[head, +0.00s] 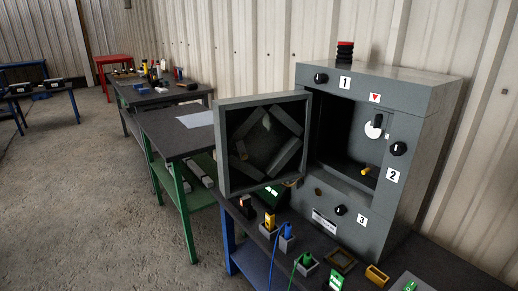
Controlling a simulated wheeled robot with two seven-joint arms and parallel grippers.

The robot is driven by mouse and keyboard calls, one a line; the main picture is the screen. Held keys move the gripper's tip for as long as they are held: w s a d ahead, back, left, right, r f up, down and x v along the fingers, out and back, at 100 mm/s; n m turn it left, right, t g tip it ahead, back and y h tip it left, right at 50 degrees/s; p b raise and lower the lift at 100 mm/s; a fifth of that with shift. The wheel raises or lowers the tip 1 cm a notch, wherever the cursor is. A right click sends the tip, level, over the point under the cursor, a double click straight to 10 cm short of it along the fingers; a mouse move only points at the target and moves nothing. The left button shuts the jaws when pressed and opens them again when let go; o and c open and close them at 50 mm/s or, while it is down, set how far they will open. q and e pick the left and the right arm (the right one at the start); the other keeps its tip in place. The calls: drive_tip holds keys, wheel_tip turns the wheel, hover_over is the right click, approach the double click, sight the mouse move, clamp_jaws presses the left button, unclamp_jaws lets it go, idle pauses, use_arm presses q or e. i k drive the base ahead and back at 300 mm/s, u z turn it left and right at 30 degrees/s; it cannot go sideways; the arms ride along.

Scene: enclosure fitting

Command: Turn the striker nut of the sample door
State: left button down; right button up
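A grey enclosure (387,165) stands on the bench at the right, with labels 1, 2 and 3 on its front. Its framed door (221,150) is swung open to the left, and its inner face shows grey bars set in a diamond. A small brass-coloured part (366,171) sits at the lower right of the dark opening. A white disc (373,127) with a dark part above it is on the right front frame. Which part is the striker nut I cannot tell. Neither of my grippers is in view.
A green-legged table (177,135) stands left of the door. Open concrete floor (80,200) lies further left.

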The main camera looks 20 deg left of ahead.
sight(378, 119)
drive_tip(key=k, duration=0.45)
drive_tip(key=u, duration=1.55)
drive_tip(key=i, duration=3.65)
drive_tip(key=z, duration=3.8)
